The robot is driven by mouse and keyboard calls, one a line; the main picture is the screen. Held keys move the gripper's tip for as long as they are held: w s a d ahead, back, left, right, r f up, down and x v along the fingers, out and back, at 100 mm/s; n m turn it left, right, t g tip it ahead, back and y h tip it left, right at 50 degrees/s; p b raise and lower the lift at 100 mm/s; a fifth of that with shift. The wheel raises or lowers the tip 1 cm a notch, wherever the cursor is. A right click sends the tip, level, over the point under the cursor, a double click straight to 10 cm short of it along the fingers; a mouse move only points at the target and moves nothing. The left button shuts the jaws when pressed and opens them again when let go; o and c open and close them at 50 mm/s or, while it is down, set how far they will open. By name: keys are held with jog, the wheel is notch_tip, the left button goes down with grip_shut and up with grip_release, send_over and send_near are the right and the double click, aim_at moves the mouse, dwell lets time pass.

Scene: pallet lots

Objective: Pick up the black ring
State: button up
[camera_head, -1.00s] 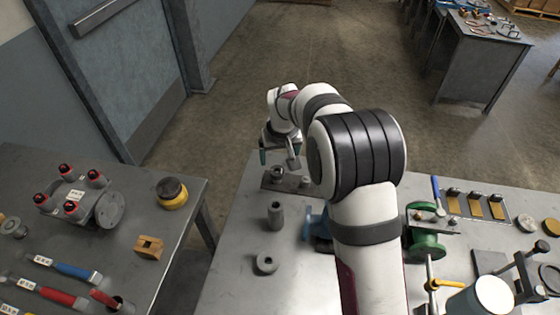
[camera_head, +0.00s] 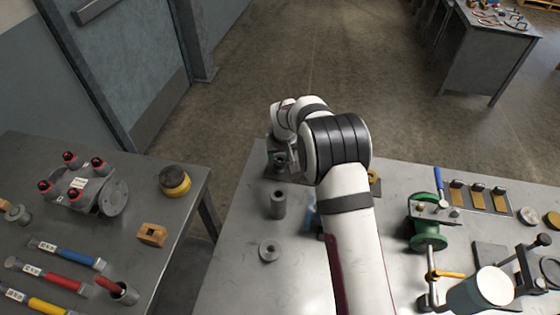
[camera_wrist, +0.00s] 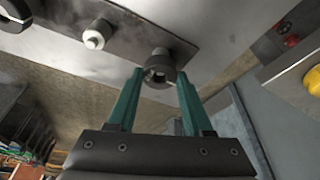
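My gripper (camera_wrist: 160,76) has two green fingers that stand apart, one on each side of this ring. The tips are close to the ring, and I cannot tell whether they touch it. In the head view my gripper (camera_head: 281,161) is over the plate near the table's far left corner, and it and my arm hide most of the plate.
A pale-topped post (camera_wrist: 95,36) stands on the plate beside the ring. A grey upright cylinder (camera_head: 278,205) and a loose grey ring (camera_head: 269,251) stand nearer on the table. A green wheeled fixture (camera_head: 426,226) is right of my arm. A second table with tools lies left, across a gap.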

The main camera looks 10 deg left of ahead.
aim_at(280, 163)
grip_shut()
jog(key=shift+r, duration=0.2)
notch_tip(280, 163, up, 4)
jog(key=s+d+r, duration=0.2)
jog(key=d+r, duration=0.5)
jog(key=d, duration=0.4)
jog(key=s+d+r+m+g+h, duration=0.1)
jog(key=s+d+r+m+g, duration=0.1)
jog(key=m, duration=0.9)
jog(key=s+d+r+m+g+h, duration=0.1)
jog(key=s+r+m, duration=0.3)
jog(key=m, duration=0.7)
jog(key=s+d+r+m+g+h, duration=0.1)
jog(key=s+d+r+m+g, duration=0.1)
jog(key=s+m, duration=0.4)
jog(key=shift+s+d+r+m+g, duration=0.1)
jog(key=shift+r+m+g, duration=0.1)
jog(key=shift+m, duration=0.75)
jog(key=shift+w+d+r+m+g, duration=0.15)
jog(key=shift+r+m, duration=0.1)
jog(key=shift+m, duration=0.75)
jog(key=shift+s+d+r+m+g, duration=0.1)
jog(key=shift+s+r+m+g, duration=0.1)
jog(key=shift+m, duration=0.75)
